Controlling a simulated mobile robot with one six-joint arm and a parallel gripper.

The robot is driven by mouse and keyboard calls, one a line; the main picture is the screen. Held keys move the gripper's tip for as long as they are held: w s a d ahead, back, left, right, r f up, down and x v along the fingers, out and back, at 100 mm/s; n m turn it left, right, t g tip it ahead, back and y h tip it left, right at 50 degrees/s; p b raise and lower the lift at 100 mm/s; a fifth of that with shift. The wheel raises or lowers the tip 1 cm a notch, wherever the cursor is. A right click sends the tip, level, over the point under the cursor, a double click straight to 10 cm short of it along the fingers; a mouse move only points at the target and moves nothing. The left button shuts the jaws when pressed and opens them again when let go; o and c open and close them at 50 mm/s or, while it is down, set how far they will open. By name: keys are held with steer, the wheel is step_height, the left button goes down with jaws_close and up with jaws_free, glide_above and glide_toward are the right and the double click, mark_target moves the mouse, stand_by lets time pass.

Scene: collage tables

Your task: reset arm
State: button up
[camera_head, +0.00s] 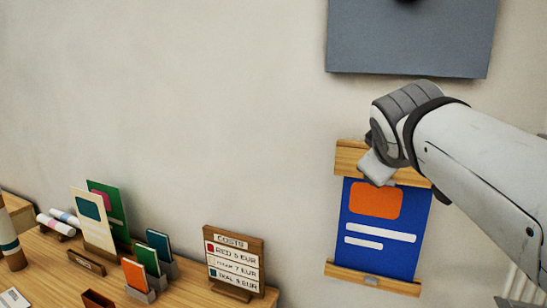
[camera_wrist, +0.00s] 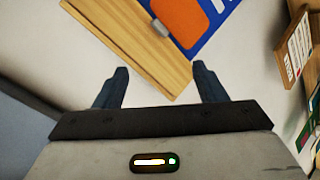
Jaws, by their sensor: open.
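My gripper (camera_wrist: 160,90) shows in the wrist view with its two dark fingers spread wide apart and nothing between them. In the head view my arm reaches in from the right, and its end is in front of the upper part of a blue poster (camera_head: 384,255). The poster has an orange block and white bars and hangs on the wall between wooden strips. In the wrist view, the poster's wooden top strip (camera_wrist: 125,45) lies beyond the fingertips. My gripper's fingers are hidden in the head view.
A grey panel (camera_head: 410,45) is on the wall above my arm. At lower left, a wooden table (camera_head: 190,290) carries a price sign (camera_head: 233,262), a green card (camera_head: 107,205), a cream card (camera_head: 92,222), small coloured booklets (camera_head: 146,258) and rolled papers (camera_head: 56,225). The wall between is bare.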

steer(key=s+a+f+m+g+y, duration=0.1)
steer(key=s+f+m+g, duration=0.1)
steer(key=s+f, duration=0.3)
steer(key=s+a+f+m+g+y, duration=0.1)
steer(key=s+f, duration=0.4)
steer(key=f, duration=0.9)
steer(key=s+a+f+m+g+y, duration=0.1)
steer(key=s+a+f+m+g, duration=0.2)
steer(key=f, duration=0.6)
steer(key=s+g, duration=0.1)
steer(key=s, duration=0.1)
steer(key=shift+s+a+f+m+g+y+b, duration=0.15)
steer(key=shift+s+f+m+g+y+b, duration=0.15)
steer(key=shift+s+f+y+b, duration=0.1)
